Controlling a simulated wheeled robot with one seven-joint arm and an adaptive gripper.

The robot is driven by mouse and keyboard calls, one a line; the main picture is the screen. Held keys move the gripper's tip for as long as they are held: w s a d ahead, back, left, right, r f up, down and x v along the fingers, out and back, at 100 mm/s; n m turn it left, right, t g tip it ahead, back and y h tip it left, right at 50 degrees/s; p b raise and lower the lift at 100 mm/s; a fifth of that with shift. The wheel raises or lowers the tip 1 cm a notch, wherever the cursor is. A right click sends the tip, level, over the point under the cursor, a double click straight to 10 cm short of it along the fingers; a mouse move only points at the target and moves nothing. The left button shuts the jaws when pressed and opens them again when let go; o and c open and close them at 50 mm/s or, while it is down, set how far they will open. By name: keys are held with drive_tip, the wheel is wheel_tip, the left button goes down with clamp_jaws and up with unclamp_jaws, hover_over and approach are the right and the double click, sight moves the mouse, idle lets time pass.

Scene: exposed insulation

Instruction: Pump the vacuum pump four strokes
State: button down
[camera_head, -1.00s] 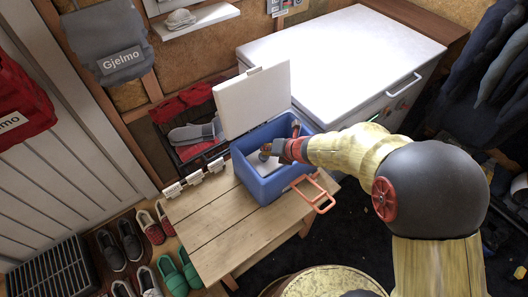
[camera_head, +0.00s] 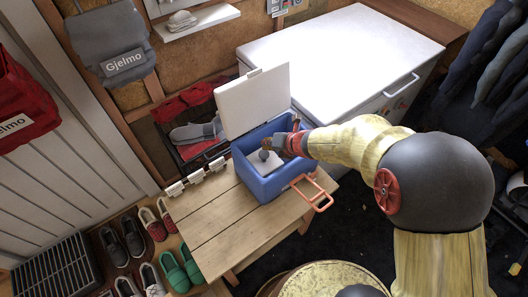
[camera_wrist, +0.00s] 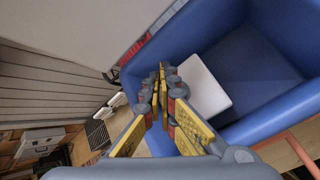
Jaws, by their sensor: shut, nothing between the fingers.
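A blue box (camera_head: 268,189) with its white lid (camera_head: 245,100) raised stands on the wooden bench. A white block (camera_head: 263,167) lies inside it; the block also shows in the wrist view (camera_wrist: 206,88). A small grey rounded part (camera_head: 264,155) shows just above the block in the head view; I cannot tell whether it is a pump knob or part of my gripper. My gripper (camera_head: 270,146) is over the box opening. In the wrist view, my gripper's fingers (camera_wrist: 163,72) are together and empty, beside the block's left edge. I cannot clearly identify a vacuum pump.
An orange handle (camera_head: 318,192) sticks out from the box's front over the wooden bench (camera_head: 215,222). A white chest freezer (camera_head: 340,60) stands behind to the right. A dark crate (camera_head: 190,125) with clothes is behind the box. Shoes (camera_head: 165,245) stand at lower left. The bench's left part is mostly clear.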

sight(266, 153)
drive_tip(key=shift+r+p, duration=1.35)
drive_tip(key=shift+r, duration=0.6)
drive_tip(key=shift+f, duration=0.1)
